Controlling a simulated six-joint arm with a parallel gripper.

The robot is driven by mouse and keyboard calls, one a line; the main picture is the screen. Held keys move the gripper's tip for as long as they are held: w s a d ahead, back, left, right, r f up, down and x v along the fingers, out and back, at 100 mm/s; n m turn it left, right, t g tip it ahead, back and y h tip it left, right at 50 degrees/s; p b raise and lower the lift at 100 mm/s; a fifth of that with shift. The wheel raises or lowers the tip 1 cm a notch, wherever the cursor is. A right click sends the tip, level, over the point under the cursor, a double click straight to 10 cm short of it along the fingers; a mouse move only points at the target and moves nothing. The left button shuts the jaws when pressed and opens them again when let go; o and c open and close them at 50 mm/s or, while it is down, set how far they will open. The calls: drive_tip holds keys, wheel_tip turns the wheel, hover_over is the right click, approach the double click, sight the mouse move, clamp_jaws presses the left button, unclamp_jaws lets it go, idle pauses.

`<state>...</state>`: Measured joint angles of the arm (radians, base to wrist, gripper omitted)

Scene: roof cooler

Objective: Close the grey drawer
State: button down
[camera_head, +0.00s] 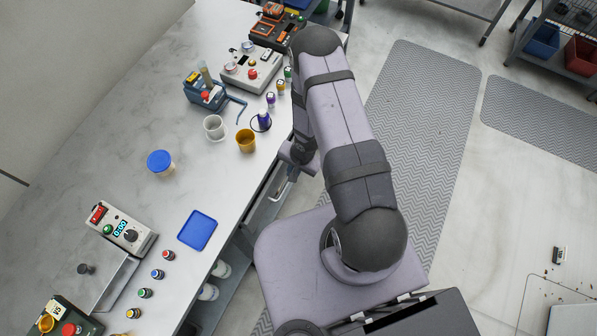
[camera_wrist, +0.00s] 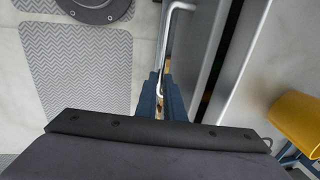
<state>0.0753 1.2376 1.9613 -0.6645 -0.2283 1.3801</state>
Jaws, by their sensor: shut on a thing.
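The grey drawer (camera_wrist: 196,45) is under the worktop's front edge in the wrist view. A dark gap between its front and the worktop suggests it stands somewhat open. Its silver bar handle (camera_wrist: 165,38) runs down the picture into my gripper (camera_wrist: 160,90). The blue fingers are shut on the handle; the exact contact is partly hidden between them. In the head view, the handle (camera_head: 281,191) shows beside my wrist, and my arm covers much of the drawer and the fingers.
The worktop (camera_head: 130,185) carries a yellow cup (camera_head: 246,140), a white cup (camera_head: 214,127), a blue-lidded tub (camera_head: 160,162), a blue tray (camera_head: 198,230) and instrument boxes. The yellow cup stands near the edge above the drawer. Open floor with grey mats (camera_head: 420,120) lies to the right.

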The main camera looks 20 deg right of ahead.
drive_tip(key=c, duration=1.9)
unclamp_jaws()
drive_tip(key=shift+o, duration=0.2)
drive_tip(key=shift+r, duration=0.15)
wheel_tip(320, 180, up, 7)
drive_tip(key=s, duration=0.1)
drive_tip(key=shift+d, duration=0.45)
